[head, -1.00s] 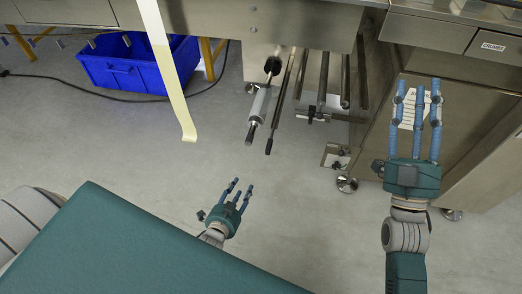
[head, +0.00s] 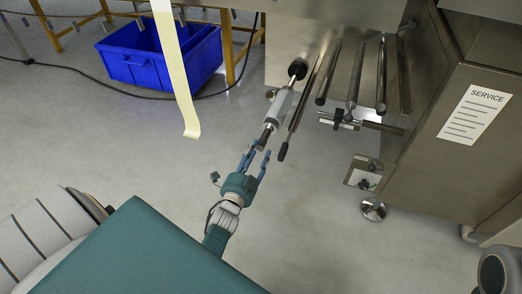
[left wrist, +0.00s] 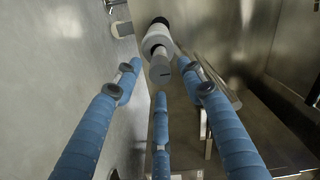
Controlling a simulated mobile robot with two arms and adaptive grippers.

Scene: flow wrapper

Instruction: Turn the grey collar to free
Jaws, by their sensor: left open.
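A spindle sticks out below the machine, with a black knob (head: 297,69) at its upper end. It carries a pale grey sleeve (head: 283,103) and a narrower, darker grey end piece (head: 268,130). In the left wrist view the end piece (left wrist: 161,70) points at the camera with the wider grey ring (left wrist: 157,42) behind it. I cannot tell for sure which part is the collar. My left gripper (head: 259,150) is open, its blue fingers just short of the spindle's end. In the left wrist view its fingers (left wrist: 160,84) are spread around the line of the end piece, with no clear contact.
A thin rod with a dark grip (head: 283,150) hangs close to the right of the spindle. Several metal rollers (head: 356,80) lie further right. A steel cabinet (head: 455,150) with a SERVICE label stands at right. A pale strip (head: 178,70) hangs at left before a blue crate (head: 165,58).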

